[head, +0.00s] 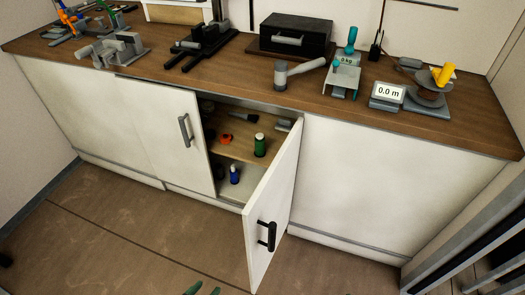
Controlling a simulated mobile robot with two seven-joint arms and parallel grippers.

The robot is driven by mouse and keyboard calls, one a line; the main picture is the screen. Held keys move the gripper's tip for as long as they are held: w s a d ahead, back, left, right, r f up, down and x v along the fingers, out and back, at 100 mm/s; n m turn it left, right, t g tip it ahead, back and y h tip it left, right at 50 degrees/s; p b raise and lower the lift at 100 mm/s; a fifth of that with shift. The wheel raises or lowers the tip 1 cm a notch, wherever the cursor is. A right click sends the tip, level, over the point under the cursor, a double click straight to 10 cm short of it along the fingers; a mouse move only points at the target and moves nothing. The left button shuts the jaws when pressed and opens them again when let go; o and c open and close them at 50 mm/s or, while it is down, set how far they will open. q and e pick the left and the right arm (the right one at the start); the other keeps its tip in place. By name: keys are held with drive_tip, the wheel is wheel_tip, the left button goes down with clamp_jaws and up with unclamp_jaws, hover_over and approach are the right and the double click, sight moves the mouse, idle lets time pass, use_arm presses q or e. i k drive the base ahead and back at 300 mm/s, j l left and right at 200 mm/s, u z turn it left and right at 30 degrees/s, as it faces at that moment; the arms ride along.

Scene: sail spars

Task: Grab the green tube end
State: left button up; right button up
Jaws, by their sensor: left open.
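A green cylinder (260,145) with a pale top stands upright on the upper shelf inside the open cabinet. It is the clearest green tube-like thing in view; I cannot tell whether it is the tube end named. The rest of the gripper is cut off by the frame. My right gripper is not in view.
The cabinet door (272,215) stands open towards me, right of the opening. A blue bottle (234,174) stands lower in the cabinet; an orange item (226,140) lies near the green cylinder. The floor in front is clear.

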sight(260, 152)
drive_tip(key=j, duration=1.35)
drive_tip(key=i+j, duration=0.6)
drive_tip(key=j, duration=0.25)
drive_tip(key=i+j, duration=0.1)
drive_tip(key=i, duration=0.7)
